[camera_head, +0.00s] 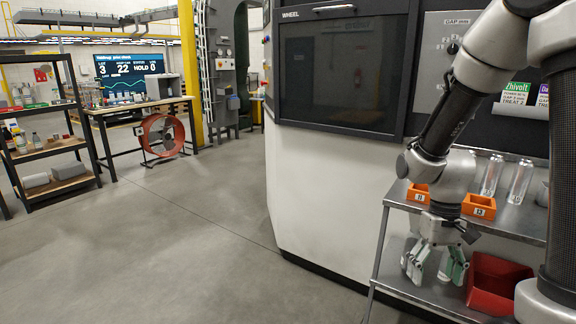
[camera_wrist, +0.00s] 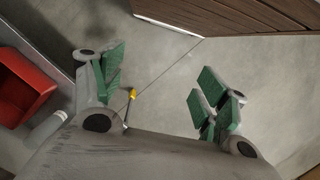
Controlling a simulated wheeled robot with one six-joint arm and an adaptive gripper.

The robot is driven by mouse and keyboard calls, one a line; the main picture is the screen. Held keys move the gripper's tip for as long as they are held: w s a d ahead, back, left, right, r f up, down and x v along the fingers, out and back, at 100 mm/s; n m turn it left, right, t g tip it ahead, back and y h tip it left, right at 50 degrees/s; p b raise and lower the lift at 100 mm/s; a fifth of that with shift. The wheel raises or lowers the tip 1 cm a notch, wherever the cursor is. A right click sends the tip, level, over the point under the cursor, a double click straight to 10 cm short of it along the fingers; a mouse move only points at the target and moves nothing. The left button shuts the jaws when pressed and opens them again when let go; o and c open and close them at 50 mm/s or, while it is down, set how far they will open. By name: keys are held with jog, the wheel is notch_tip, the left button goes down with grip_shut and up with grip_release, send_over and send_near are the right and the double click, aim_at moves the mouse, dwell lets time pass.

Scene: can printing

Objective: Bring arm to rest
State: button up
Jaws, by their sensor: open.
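My arm hangs down at the right of the head view, in front of a grey metal shelf cart (camera_head: 388,262). My gripper (camera_head: 436,266) points downward at the cart's front, near the lower shelf. Its two green-padded fingers are spread apart.
Orange bins (camera_head: 479,206) and silver cans (camera_head: 492,175) stand on the cart's top shelf. A red bin (camera_head: 496,284) sits on the lower shelf; it also shows in the wrist view (camera_wrist: 22,88). A large white machine (camera_head: 325,200) stands behind.

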jog(key=s+d+r+t, duration=0.1)
jog(key=s+r+t, duration=0.2)
jog(key=r, duration=0.7)
jog(key=s+d+r+t, duration=0.2)
jog(key=s+r+t, duration=0.2)
jog(key=r, duration=0.6)
jog(key=shift+s+d+h, duration=0.2)
jog(key=shift+s+h, duration=0.1)
jog(key=shift+s, duration=0.8)
